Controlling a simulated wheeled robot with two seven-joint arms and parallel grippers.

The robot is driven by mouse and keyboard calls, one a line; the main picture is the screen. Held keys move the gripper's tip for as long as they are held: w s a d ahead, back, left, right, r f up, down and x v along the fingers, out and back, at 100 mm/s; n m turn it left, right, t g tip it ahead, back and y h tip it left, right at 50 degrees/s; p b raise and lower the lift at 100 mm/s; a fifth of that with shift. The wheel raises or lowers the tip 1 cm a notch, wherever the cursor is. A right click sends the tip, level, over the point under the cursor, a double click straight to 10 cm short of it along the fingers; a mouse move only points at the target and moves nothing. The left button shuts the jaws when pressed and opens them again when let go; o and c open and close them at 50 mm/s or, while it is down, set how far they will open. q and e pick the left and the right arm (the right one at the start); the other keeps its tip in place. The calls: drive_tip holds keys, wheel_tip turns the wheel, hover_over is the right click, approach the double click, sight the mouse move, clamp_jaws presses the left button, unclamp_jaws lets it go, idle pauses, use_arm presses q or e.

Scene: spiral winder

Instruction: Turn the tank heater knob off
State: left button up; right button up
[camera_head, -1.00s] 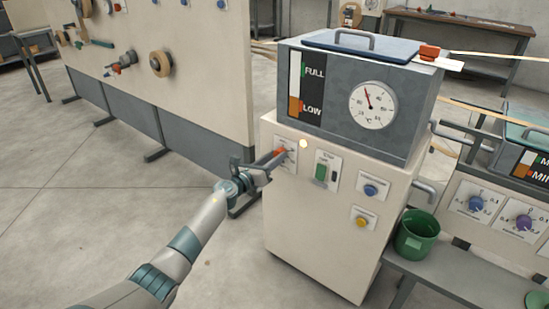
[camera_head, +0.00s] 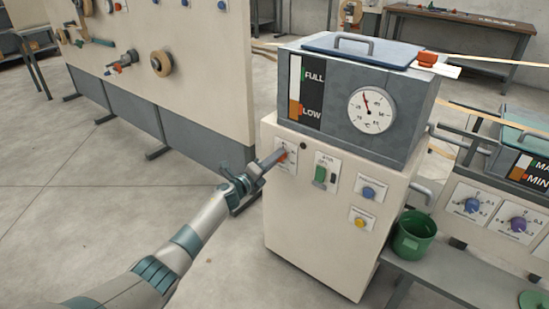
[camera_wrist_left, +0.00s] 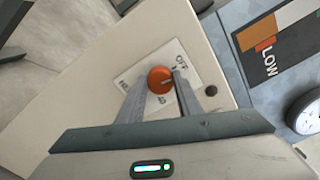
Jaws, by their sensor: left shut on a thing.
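The tank heater knob (camera_wrist_left: 160,79) is round and orange-red, on a white label plate (camera_wrist_left: 183,62) that reads OFF at one end. In the head view the knob (camera_head: 282,157) shows as a red patch at the upper left of the cream cabinet front, partly hidden by my fingers. My left gripper (camera_head: 275,159) reaches it from the left, and in the wrist view its two fingers (camera_wrist_left: 161,82) are shut on the knob from both sides. A small round lamp (camera_head: 303,146) beside the plate is dark. My right gripper is not in view.
The grey tank (camera_head: 345,135) with a dial (camera_head: 371,110) stands above the knob. A green bucket (camera_head: 412,238) stands on a low shelf.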

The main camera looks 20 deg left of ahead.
use_arm(q)
drive_tip(key=shift+n, duration=1.1)
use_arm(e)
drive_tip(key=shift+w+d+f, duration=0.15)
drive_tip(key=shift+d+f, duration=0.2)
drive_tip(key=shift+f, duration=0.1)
use_arm(q)
drive_tip(key=o, duration=1)
drive_tip(key=shift+o, duration=0.2)
drive_tip(key=shift+a, duration=0.1)
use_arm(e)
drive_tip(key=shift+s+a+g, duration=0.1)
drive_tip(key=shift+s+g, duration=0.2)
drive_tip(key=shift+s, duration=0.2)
use_arm(q)
drive_tip(key=shift+s+p, duration=0.1)
drive_tip(key=shift+p, duration=0.2)
